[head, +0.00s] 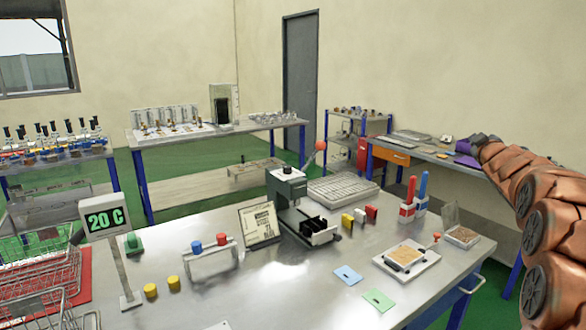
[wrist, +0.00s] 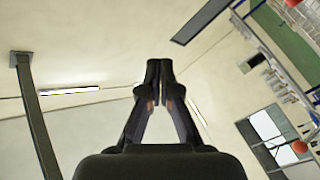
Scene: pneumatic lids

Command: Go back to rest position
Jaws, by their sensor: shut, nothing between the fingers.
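My gripper (wrist: 159,68) shows in the wrist view with its dark fingertips together and nothing between them. The wrist view is tilted and looks at the ceiling and upper walls, so the gripper is raised clear of the table. In the head view my arm, in orange-brown segments, comes in at the right edge, bent over the right side of the table.
On the table stand a green press (head: 290,190), a "20 G" display (head: 104,222), a rack with blue and red lids (head: 211,255), yellow lids (head: 150,290) and red and blue bottles (head: 421,190). Benches line the walls.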

